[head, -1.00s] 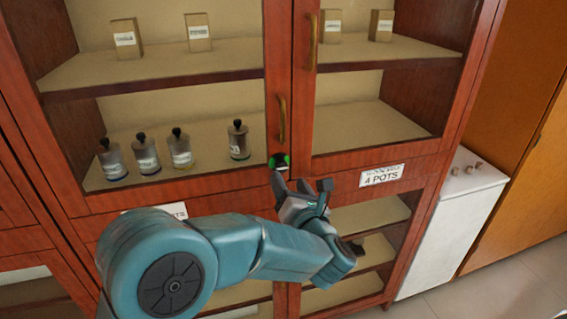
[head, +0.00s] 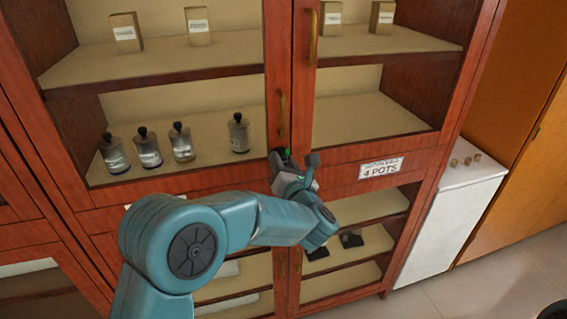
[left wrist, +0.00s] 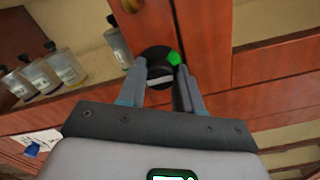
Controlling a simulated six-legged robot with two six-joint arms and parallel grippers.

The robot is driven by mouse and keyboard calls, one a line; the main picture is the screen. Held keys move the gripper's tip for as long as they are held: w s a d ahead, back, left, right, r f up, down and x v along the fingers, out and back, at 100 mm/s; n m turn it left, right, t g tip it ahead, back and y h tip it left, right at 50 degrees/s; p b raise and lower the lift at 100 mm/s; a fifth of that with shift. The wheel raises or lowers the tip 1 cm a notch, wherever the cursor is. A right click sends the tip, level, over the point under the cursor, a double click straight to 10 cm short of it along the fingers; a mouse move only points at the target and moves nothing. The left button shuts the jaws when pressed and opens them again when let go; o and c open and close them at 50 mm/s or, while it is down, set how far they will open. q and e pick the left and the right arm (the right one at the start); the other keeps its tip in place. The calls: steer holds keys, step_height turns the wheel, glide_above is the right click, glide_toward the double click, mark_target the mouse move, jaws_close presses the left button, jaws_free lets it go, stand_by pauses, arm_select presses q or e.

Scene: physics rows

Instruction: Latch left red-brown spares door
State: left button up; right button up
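The left red-brown spares door (head: 277,62) has a glass pane and a brass handle (head: 282,115). It looks closed against the right door (head: 304,75). A dark round latch (left wrist: 155,55) with a green mark and a pale bar sits low at the seam between the doors. In the head view my gripper mostly covers the latch, and only some green shows. My left gripper (head: 298,164) is at the latch; in the left wrist view its open fingers (left wrist: 161,72) stand on either side of the latch's lower part. I cannot tell whether they touch it. My right gripper is out of view.
Several dark-capped bottles (head: 149,150) stand on the shelf behind the left door. Small boxes (head: 198,26) stand on the upper shelf. A "4 POTS" label (head: 381,169) is below the right door. A white cabinet (head: 447,220) stands at the right, with floor in front.

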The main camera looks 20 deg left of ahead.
arm_select(q)
steer(key=m+b, duration=0.4)
steer(key=m, duration=1.3)
steer(key=shift+m, duration=0.3)
steer(key=shift+f, duration=0.1)
stand_by(0.4)
steer(key=o, duration=1)
steer(key=shift+o, duration=0.2)
